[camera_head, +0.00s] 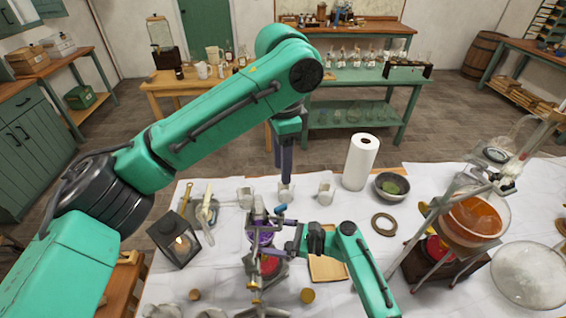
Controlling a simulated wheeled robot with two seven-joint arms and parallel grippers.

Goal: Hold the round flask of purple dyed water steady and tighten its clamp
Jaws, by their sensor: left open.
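The round flask of purple dyed water (262,236) is mounted in a metal stand at the front middle of the white-covered table. Its clamp (258,216) shows as small metal parts around and above it, partly hard to make out. A small blue piece (281,210) sits at the clamp's upper right. My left gripper (286,178) points down behind and above the flask, open and apart from it. My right gripper (299,240) reaches in from the right, close beside the flask and stand. Its fingers are too small and overlapped to tell whether they touch or are closed.
A lantern (174,240) stands left of the flask, and a red vessel (270,264) sits below it. A paper towel roll (360,163), a dark bowl (391,186) and a ring (384,224) stand behind right.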

